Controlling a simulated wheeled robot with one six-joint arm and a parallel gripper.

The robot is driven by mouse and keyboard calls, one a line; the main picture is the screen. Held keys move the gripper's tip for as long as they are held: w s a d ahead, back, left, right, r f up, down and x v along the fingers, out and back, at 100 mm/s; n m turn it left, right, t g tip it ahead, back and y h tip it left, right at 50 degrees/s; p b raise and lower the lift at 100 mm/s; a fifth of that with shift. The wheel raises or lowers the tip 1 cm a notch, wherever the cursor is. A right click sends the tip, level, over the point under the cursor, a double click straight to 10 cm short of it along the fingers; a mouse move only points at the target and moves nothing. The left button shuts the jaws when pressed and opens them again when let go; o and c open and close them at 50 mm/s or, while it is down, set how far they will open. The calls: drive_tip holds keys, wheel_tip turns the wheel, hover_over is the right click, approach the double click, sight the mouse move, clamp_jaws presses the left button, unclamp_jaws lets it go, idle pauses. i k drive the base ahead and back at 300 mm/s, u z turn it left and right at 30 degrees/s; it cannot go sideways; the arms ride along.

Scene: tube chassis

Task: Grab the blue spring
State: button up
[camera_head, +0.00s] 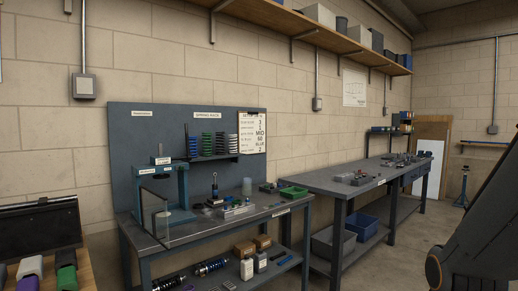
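A blue spring (193,147) stands upright at the left end of a small rack shelf (216,158) on the dark back panel of the near workbench. Green and pale springs (231,145) stand to its right on the same shelf. My gripper is not in view. A dark part of my arm (485,235) shows at the right edge, far from the springs.
The near workbench (190,234) carries a blue press frame (163,195), a green tray (293,193) and small parts. A second bench (335,187) stands right. Open floor (400,262) lies before it.

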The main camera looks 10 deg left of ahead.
sight(192, 138)
drive_tip(key=z, duration=0.3)
drive_tip(key=i, duration=2.05)
drive_tip(key=u, duration=0.9)
drive_tip(key=i, duration=0.8)
drive_tip(key=u, duration=0.9)
